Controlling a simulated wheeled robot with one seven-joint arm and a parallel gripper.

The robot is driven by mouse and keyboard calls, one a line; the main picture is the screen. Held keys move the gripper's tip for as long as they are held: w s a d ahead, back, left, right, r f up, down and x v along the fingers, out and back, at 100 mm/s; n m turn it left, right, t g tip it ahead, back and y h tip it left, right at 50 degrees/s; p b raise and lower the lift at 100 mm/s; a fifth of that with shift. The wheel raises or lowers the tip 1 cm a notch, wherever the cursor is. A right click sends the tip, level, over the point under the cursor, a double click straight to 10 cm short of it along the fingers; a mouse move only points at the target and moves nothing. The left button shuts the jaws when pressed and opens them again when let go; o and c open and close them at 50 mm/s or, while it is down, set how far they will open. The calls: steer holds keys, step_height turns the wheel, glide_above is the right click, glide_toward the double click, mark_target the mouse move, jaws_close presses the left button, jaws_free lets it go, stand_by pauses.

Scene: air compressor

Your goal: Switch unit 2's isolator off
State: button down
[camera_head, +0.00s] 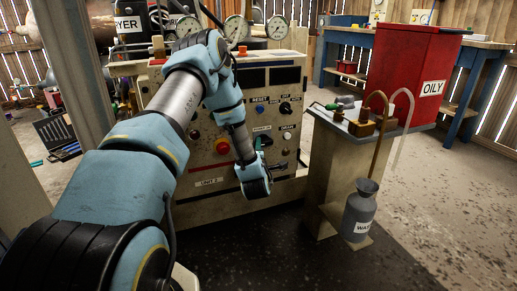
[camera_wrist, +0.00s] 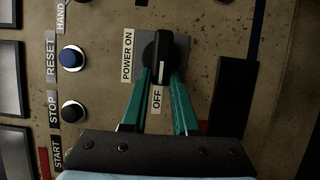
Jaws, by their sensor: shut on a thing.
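Unit 2's isolator is a black rotary knob (camera_wrist: 162,52) on a grey plate in the wrist view. A "POWER ON" label (camera_wrist: 128,55) is left of it and an "OFF" label (camera_wrist: 157,98) is below it. The knob's grip bar runs up and down in that view, with its lower end towards "OFF". My gripper (camera_wrist: 160,74) is shut on the knob, one teal finger on each side. In the head view my gripper (camera_head: 259,145) reaches the front of the beige panel (camera_head: 195,165) marked "UNIT 2"; the knob is mostly hidden there.
The panel also carries a red mushroom button (camera_head: 222,148), a blue reset button (camera_wrist: 71,57) and a black selector (camera_head: 285,108). The floor in front is clear.

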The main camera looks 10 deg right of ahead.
steer(key=c, duration=0.7)
jaws_free()
steer(key=p+v, duration=0.1)
steer(key=v, duration=1)
steer(key=shift+w, duration=0.1)
